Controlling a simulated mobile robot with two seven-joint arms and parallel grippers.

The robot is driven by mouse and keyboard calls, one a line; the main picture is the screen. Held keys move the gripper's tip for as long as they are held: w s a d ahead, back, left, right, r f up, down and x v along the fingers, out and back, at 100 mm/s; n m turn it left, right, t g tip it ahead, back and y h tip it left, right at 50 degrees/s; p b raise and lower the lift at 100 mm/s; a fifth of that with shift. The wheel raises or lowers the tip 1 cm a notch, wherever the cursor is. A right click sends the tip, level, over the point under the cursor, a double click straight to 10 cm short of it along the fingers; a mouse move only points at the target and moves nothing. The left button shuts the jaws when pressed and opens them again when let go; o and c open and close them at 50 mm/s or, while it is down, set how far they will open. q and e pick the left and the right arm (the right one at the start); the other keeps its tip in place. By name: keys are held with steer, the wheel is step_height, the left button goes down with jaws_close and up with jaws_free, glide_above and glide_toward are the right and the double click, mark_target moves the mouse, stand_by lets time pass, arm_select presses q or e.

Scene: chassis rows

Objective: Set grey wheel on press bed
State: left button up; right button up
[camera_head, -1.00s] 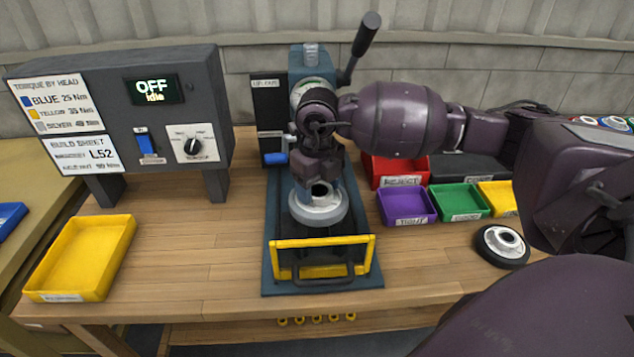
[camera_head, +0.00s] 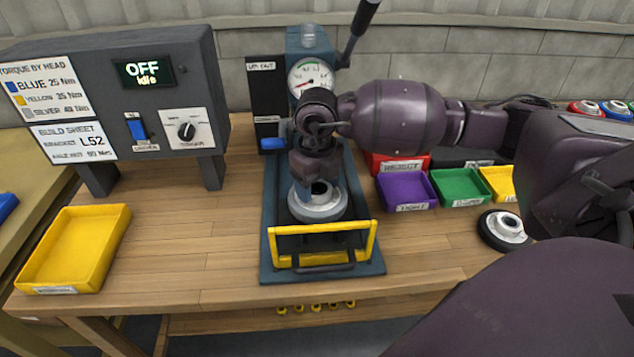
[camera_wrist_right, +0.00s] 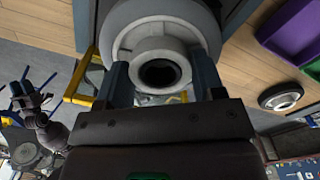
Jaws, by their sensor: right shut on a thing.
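The grey wheel (camera_head: 318,207) has a pale hub with a dark bore and sits over the bed of the blue press (camera_head: 366,268), behind the yellow guard bar. My right gripper (camera_head: 318,186) comes down from above and is shut on the wheel's hub. In the right wrist view the grey wheel (camera_wrist_right: 163,60) fills the top, with a finger on each side of its hub. I cannot tell whether the wheel's underside touches the bed.
A second wheel with a black tyre (camera_head: 504,230) lies on the bench at right. Purple (camera_head: 406,190), green (camera_head: 460,187) and yellow bins stand behind it. A yellow tray (camera_head: 74,248) is at left, below the control box (camera_head: 120,100). Bench between tray and press is clear.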

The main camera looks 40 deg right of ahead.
arm_select(q)
steer(key=shift+s+f, duration=0.25)
steer(key=shift+f, duration=0.05)
arm_select(e)
steer(key=shift+f, duration=0.15)
arm_select(q)
steer(key=shift+w, duration=0.2)
arm_select(e)
steer(key=shift+f, duration=0.4)
stand_by(0.5)
arm_select(q)
steer(key=shift+s+f, duration=0.15)
steer(key=shift+f, duration=0.05)
arm_select(e)
steer(key=shift+f, duration=0.35)
arm_select(q)
steer(key=shift+s+f, duration=0.1)
steer(key=shift+s, duration=0.1)
steer(key=shift+f+b, duration=0.15)
steer(key=shift+b, duration=0.2)
arm_select(e)
steer(key=shift+f, duration=0.45)
arm_select(q)
steer(key=shift+w, duration=0.15)
arm_select(e)
steer(key=o, duration=1.2)
steer(key=shift+f, duration=0.1)
